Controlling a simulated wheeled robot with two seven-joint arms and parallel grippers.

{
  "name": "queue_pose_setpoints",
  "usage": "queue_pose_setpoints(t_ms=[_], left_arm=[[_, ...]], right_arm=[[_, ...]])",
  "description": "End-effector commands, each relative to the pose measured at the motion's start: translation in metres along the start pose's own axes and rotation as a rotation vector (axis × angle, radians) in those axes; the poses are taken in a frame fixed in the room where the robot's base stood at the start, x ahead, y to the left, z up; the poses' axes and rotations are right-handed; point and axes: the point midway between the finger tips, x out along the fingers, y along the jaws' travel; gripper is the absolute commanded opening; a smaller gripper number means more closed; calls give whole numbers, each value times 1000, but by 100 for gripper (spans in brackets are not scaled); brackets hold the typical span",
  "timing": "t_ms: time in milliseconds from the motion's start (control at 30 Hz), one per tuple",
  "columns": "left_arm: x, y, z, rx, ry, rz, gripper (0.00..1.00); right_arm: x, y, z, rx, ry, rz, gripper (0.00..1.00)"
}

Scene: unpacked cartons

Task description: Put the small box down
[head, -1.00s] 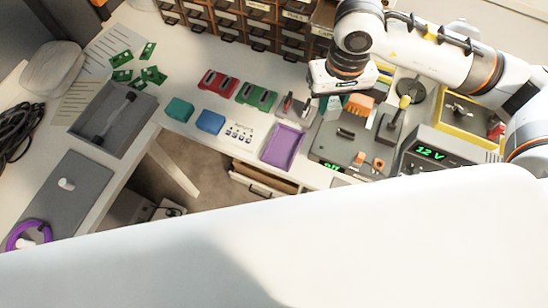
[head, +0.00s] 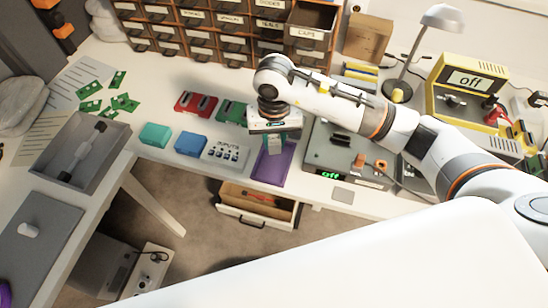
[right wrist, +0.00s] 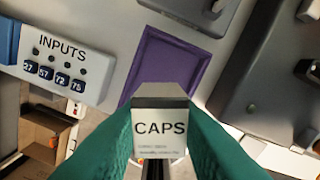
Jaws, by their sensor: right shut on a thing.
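My right gripper (right wrist: 160,125) has teal fingers, shut on a small box (right wrist: 160,118) with a white label reading "CAPS". In the head view my right gripper (head: 270,143) hangs over the purple tray (head: 272,168), near its far end, and largely hides the box. In the right wrist view the purple tray (right wrist: 150,35) lies beyond the box, with a raised rim and nothing visible in the part that shows. The gap between box and tray is hard to judge. My left gripper is not in view.
The INPUTS block (head: 226,153) stands left of the tray, beside a blue box (head: 190,144). A grey device (head: 345,150) showing "off" is close on the right. Drawer cabinets (head: 225,30) line the back. An open lower drawer (head: 256,205) sits below the table edge.

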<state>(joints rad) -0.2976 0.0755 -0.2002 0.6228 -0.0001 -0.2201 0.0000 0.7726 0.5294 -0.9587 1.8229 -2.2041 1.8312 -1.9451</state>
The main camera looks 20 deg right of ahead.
Motion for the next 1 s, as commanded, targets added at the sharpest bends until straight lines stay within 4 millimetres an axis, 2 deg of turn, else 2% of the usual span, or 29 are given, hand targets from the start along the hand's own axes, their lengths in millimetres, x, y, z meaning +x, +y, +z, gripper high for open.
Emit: queue_pose_setpoints(t_ms=[100, 333, 533, 933, 967, 1000], left_arm=[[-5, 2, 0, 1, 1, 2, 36], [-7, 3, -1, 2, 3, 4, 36], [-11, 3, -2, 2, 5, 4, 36], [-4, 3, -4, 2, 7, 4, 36], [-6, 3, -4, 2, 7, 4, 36], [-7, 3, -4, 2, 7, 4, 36]], right_arm=[[19, 0, -1, 0, 4, 0, 4], [38, 0, 0, 0, 1, 1, 4], [65, 0, -1, -1, 2, 1, 4], [72, 0, 0, -3, -3, 2, 4], [70, 0, 0, -2, -2, 2, 32], [70, 0, 0, -2, -2, 2, 38]])
